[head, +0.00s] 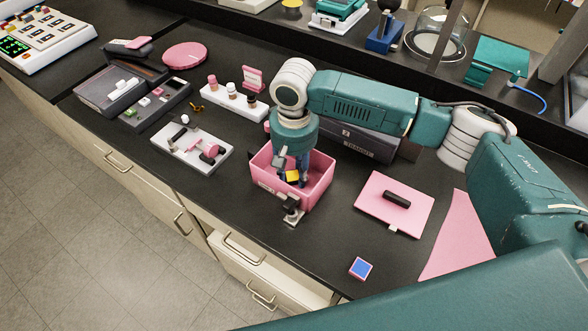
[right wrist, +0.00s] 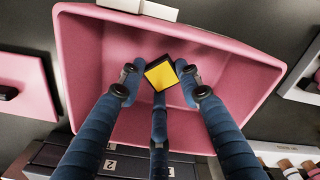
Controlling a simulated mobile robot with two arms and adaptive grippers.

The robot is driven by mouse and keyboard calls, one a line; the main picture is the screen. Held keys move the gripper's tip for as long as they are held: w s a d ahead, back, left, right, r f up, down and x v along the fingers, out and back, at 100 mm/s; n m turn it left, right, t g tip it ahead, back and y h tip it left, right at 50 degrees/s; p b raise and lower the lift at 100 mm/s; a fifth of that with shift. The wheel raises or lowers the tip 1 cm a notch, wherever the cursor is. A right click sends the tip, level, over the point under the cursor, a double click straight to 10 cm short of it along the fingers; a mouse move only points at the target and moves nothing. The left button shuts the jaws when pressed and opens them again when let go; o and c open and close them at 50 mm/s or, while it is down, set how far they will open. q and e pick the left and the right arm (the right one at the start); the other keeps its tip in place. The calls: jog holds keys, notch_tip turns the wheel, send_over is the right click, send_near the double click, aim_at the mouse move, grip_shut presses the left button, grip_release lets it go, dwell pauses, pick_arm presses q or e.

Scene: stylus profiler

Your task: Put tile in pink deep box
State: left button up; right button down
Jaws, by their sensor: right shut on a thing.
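The pink deep box (head: 318,187) stands on the black bench, and its walls fill most of the right wrist view (right wrist: 85,60). My right gripper (head: 293,176) points down into the box. Its blue fingers (right wrist: 160,80) are shut on a small tile with a yellow face and dark edges (right wrist: 160,75). The tile (head: 292,176) is within the box's opening; I cannot tell whether it touches the floor. My left gripper is not in view.
A blue-faced tile with a red edge (head: 360,268) lies near the front edge. A pink lidded panel (head: 410,212) lies right of the box, a small metal clamp-like part (head: 292,210) in front. A white tray (head: 168,148) is left; a dark drawer unit (head: 365,146) is behind.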

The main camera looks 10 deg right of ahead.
aim_at(293, 175)
jog(key=c, duration=1.5)
grip_release()
jog(key=shift+f, duration=0.1)
jog(key=shift+r, duration=0.5)
notch_tip(293, 175, up, 11)
jog(key=b, duration=0.2)
jog(key=shift+r+b, duration=0.15)
jog(key=shift+b, duration=0.15)
